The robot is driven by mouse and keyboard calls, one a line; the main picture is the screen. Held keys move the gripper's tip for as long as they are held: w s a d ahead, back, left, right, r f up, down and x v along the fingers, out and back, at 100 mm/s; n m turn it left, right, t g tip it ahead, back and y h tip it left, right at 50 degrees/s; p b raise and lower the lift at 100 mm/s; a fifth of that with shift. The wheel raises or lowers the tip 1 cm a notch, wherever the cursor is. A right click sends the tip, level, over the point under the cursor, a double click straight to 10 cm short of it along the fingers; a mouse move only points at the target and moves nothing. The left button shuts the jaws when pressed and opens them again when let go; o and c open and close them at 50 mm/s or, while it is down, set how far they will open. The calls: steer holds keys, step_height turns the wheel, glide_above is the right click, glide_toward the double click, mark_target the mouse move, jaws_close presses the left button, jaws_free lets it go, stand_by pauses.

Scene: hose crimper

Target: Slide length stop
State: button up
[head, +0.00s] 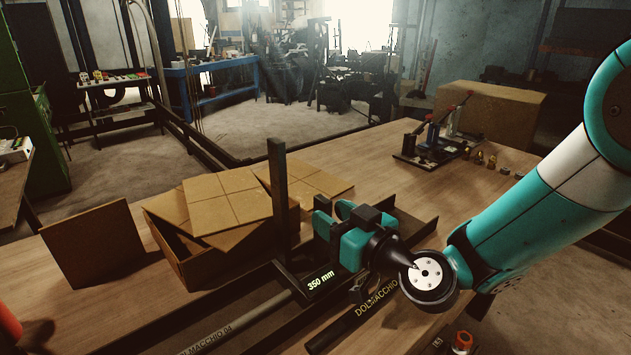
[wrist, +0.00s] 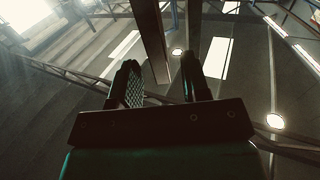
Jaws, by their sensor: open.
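The length stop shows in the head view as a dark upright post (head: 279,195) beside a dark block with a lit "350 mm" readout (head: 320,281), on a long dark rail. Whether post and block are one piece I cannot tell. No contact with the post shows. In the wrist view my gripper's two dark fingers (wrist: 160,62) stand apart, with a brown upright bar (wrist: 151,40) showing beyond them; I cannot tell whether it is the post.
Behind and left of the post is an open cardboard box (head: 195,262) with flaps. A black hose marked DOLMACCHIO (head: 350,325) lies in front of my gripper. The table between is mostly clear.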

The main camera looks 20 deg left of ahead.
mark_target(316, 205)
steer(key=p+x, duration=0.1)
steer(key=x, duration=0.1)
steer(key=p+x, duration=0.1)
steer(key=x, duration=0.1)
steer(key=shift+r, duration=0.2)
steer(key=shift+w+a+f+p, duration=0.15)
steer(key=shift+w+a+p, duration=0.1)
steer(key=shift+a+p, duration=0.1)
jaws_close()
